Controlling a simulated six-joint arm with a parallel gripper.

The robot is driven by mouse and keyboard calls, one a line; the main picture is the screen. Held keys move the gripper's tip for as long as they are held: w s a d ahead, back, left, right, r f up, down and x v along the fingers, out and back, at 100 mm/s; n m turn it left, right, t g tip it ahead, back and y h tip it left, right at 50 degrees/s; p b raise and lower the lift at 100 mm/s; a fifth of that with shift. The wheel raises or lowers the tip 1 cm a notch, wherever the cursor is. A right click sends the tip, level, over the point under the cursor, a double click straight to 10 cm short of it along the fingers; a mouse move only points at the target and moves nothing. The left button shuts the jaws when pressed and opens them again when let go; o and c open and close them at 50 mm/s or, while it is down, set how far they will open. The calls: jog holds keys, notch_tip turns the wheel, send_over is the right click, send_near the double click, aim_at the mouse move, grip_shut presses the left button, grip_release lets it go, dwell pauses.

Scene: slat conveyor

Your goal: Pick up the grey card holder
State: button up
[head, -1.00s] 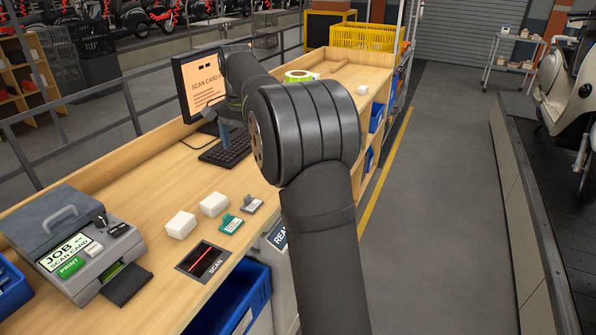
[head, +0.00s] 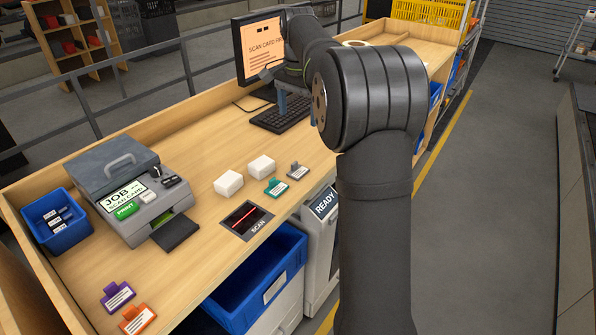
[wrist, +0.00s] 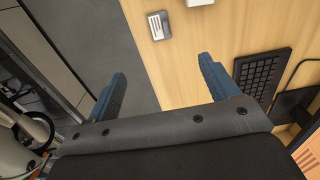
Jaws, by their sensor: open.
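The grey card holder (head: 298,172) lies on the wooden bench in the head view, just right of a teal card holder (head: 277,187). In the wrist view the grey card holder (wrist: 159,26) lies near the bench edge at the top, showing its white label. My gripper (wrist: 162,85) is open and empty, its two blue fingers wide apart. It is above the bench edge, short of the card holder in that view. In the head view my gripper (head: 282,100) is mostly hidden behind my arm, near the keyboard.
Two white blocks (head: 245,175), a scan pad (head: 247,218) and a card printer (head: 135,190) stand nearby. A keyboard (head: 279,118) and monitor (head: 259,48) are behind. Purple (head: 117,294) and orange (head: 137,319) holders lie at front left. A blue bin (head: 262,285) sits below the bench edge.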

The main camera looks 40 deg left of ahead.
jog(key=n, duration=1.8)
send_over(295, 163)
jog(key=f, duration=1.2)
jog(key=shift+s+a+f, duration=0.1)
jog(key=shift+s+f, duration=0.1)
jog(key=shift+f, duration=0.05)
jog(key=shift+w+f, duration=0.2)
jog(key=shift+f, duration=2.4)
jog(key=c, duration=1.1)
jog(key=shift+o, duration=0.2)
jog(key=shift+r, duration=0.1)
